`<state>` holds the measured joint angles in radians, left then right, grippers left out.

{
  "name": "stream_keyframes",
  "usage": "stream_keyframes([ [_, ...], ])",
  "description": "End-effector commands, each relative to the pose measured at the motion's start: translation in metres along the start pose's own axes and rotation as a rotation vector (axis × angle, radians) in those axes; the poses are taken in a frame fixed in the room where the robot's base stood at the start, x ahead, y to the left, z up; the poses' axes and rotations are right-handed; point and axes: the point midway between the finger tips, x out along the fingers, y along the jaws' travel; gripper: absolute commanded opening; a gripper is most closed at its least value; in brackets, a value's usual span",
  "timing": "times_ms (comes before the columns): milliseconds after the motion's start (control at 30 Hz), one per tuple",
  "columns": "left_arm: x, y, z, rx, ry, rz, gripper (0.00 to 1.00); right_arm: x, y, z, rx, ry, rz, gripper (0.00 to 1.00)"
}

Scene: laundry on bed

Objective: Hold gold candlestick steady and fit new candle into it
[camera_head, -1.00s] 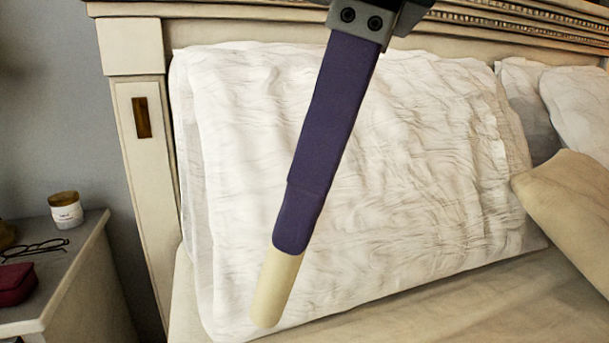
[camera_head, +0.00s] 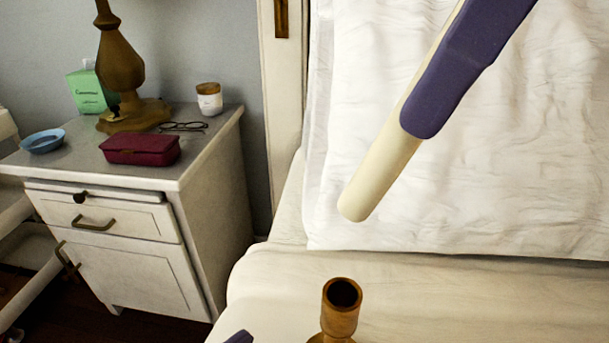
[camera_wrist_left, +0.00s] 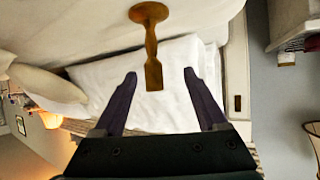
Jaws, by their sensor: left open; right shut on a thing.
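The gold candlestick (camera_head: 340,308) stands on the bed at the bottom of the head view, its round empty socket facing up and its base cut off. In the left wrist view the candlestick (camera_wrist_left: 151,45) shows whole, its socket end between the fingertips in the picture. My left gripper (camera_wrist_left: 160,76) is open with nothing between its fingers; only a purple tip of it (camera_head: 238,338) shows in the head view, left of the candlestick. My right gripper (camera_head: 424,117) is shut on a cream candle (camera_head: 378,182), tilted, its free lower end above and apart from the socket.
A white pillow (camera_head: 480,190) stands against the headboard (camera_head: 281,90) behind the candle. At left a nightstand (camera_head: 215,150) holds a lamp (camera_head: 121,65), a red case (camera_head: 140,149), glasses, a jar (camera_head: 209,98), a blue dish (camera_head: 43,141) and a green box (camera_head: 88,92). The bed around the candlestick looks clear.

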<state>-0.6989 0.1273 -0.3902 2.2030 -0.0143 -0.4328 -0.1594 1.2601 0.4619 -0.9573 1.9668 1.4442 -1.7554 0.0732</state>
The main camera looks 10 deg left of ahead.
Motion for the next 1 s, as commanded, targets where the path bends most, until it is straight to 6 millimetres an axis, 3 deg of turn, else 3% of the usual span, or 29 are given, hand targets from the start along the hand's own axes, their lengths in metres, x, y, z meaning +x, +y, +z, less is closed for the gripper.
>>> stream_keyframes([
  [267,0.007,0.013,-0.014,0.007,0.1,0.014,0.74,0.0,0.0,0.0,0.0,0.0,0.0,0.0],
  [700,0.089,0.013,-0.023,0.008,0.1,0.014,0.74,0.0,0.0,0.0,0.0,0.0,0.0,0.0],
  [1000,0.117,0.014,-0.025,0.007,0.098,0.014,0.74,0.0,0.0,0.0,0.0,0.0,0.0,0.0],
])
